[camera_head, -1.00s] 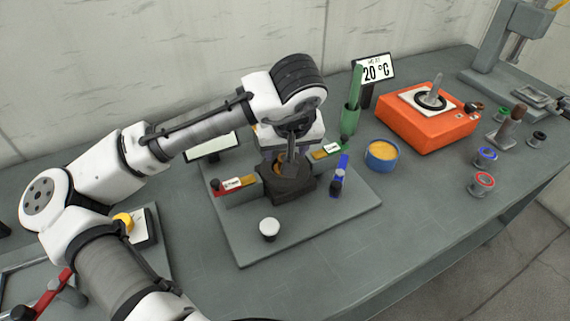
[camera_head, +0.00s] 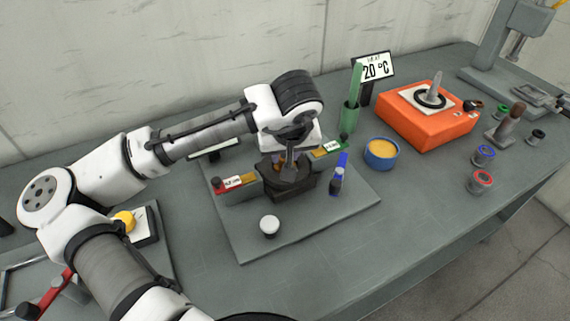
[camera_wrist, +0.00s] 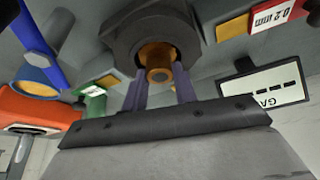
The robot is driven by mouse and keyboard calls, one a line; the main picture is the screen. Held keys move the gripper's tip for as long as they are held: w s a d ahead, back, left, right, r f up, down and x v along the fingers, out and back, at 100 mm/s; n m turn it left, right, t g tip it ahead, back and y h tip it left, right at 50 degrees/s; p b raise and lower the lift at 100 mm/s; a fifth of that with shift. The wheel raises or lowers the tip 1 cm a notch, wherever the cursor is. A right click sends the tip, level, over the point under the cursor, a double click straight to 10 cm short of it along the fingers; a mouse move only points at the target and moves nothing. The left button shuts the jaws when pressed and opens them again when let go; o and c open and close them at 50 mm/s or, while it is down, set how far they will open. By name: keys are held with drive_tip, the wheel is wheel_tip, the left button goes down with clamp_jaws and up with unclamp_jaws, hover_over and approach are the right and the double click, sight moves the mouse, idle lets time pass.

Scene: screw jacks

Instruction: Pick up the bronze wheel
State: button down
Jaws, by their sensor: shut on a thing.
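The bronze wheel (camera_wrist: 158,62) shows in the wrist view inside the round opening of a dark block (camera_wrist: 122,32). My gripper (camera_wrist: 161,82) reaches it from below in that view, with one finger on each side, and is shut on it. In the head view my gripper (camera_head: 288,168) points down over the dark block (camera_head: 290,190) in the middle of the grey plate. Only a small bit of the bronze wheel (camera_head: 278,161) shows there; the fingers and wrist hide the rest. I cannot tell whether the wheel is clear of the block.
Red-ended (camera_head: 233,183) and green-ended (camera_head: 330,148) labelled bars flank the block. A blue tub (camera_head: 381,154) and an orange box (camera_head: 428,125) stand to the right.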

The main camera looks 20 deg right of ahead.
sight(285, 158)
drive_tip(key=shift+r, duration=0.15)
wheel_tip(285, 158, up, 19)
drive_tip(key=b, duration=0.2)
drive_tip(key=shift+r, duration=0.2)
